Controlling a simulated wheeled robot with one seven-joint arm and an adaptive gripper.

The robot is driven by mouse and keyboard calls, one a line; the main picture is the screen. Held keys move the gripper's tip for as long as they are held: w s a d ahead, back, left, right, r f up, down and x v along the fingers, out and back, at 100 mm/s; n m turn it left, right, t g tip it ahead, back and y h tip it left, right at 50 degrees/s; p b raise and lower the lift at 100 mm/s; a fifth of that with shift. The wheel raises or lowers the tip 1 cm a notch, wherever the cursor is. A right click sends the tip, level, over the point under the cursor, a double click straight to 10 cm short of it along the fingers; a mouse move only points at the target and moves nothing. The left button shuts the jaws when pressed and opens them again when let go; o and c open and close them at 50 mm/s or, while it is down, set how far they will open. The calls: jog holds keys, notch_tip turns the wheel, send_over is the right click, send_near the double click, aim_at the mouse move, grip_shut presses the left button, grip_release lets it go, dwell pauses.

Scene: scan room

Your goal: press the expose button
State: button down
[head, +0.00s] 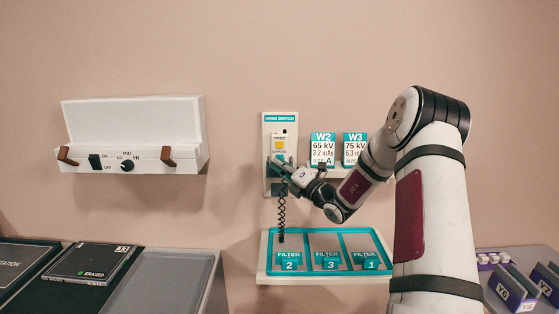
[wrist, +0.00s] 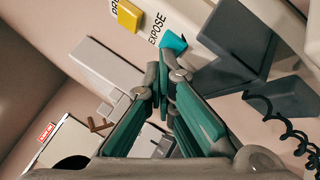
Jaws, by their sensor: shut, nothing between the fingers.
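The white hand switch (head: 292,138) hangs on the wall panel in the head view, with a coiled black cord (head: 281,215) below it. In the wrist view its yellow prep button (wrist: 129,15) and the teal expose button (wrist: 173,42) beside the EXPOSE lettering are visible. My gripper (wrist: 163,72) is shut and empty. Its fingertips are very near the teal button; I cannot tell whether they touch it. In the head view my gripper (head: 274,162) is in front of the lower part of the hand switch and partly hides it.
A dark grey holder (wrist: 235,45) surrounds part of the switch. W2 (head: 323,150) and W3 (head: 354,150) cards hang to the right. A teal-rimmed filter tray (head: 268,262) is below. A white wall unit (head: 135,120) with brown pegs is at left, clear of my arm.

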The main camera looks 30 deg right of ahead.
jog(key=shift+s+a+p, duration=0.5)
jog(key=shift+s+p, duration=0.15)
jog(key=shift+s, duration=0.1)
jog(key=s+a+p, duration=0.2)
jog(key=s+p, duration=0.1)
jog(key=s, duration=0.1)
jog(key=shift+s+a, duration=0.1)
jog(key=shift+a, duration=0.3)
dwell(1.6)
